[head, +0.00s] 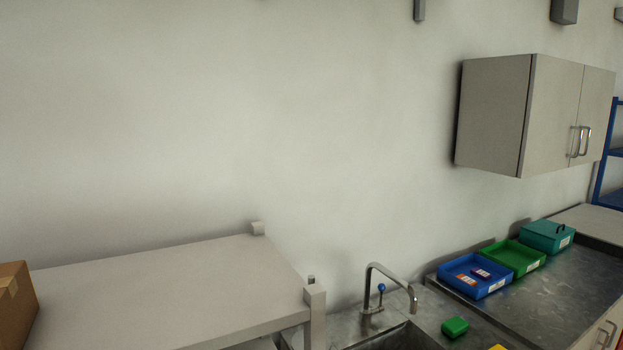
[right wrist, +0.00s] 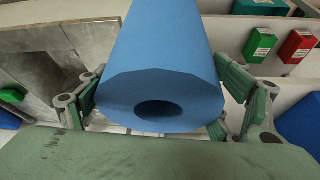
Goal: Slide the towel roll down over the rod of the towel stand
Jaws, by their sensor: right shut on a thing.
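The towel roll (right wrist: 165,60) is a thick blue cylinder in the right wrist view. Its near end faces the camera and shows a dark round hole in the middle. My right gripper (right wrist: 160,78) is shut on the roll, with green fingers on its left and right sides. The far end of the roll is cut off by the top edge of the picture. I cannot make out the towel stand or its rod in either view. My left gripper is in neither view, and the head view shows neither arm.
In the head view, a sink (head: 402,338) with a tap (head: 373,285) lies right of a pale shelf top (head: 170,285). A blue tray (head: 474,277), a green tray (head: 514,257) and a teal box (head: 547,236) line the wall. A cupboard (head: 497,112) hangs above.

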